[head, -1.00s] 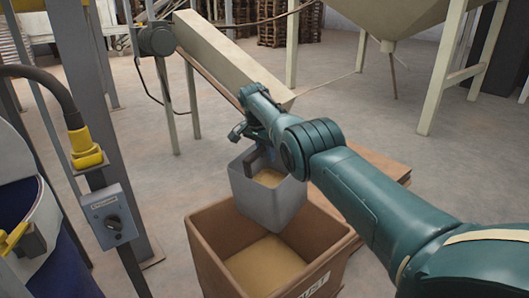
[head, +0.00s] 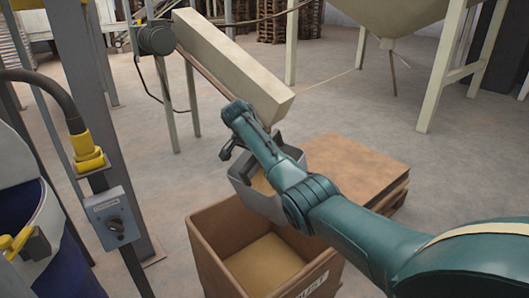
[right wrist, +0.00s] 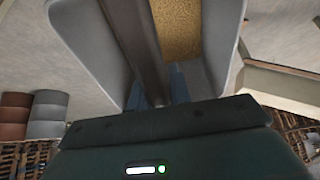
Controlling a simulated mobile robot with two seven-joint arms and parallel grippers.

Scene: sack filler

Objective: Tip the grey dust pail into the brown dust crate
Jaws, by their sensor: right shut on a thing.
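The grey dust pail (head: 257,201) hangs in the air over the back part of the brown dust crate (head: 215,256). Tan dust shows inside the pail (right wrist: 178,28) in the right wrist view. My right gripper (head: 229,149) is shut on the pail's dark handle bar (right wrist: 135,45); my arm hides much of the grip and part of the pail. The crate is open at the top, with a layer of tan dust (head: 264,262) inside. My left gripper is not in view.
A wooden pallet with a brown board (head: 352,172) lies behind the crate to the right. A beige chute (head: 232,68) slopes down behind the pail. A post with a grey switch box (head: 111,218) stands left of the crate.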

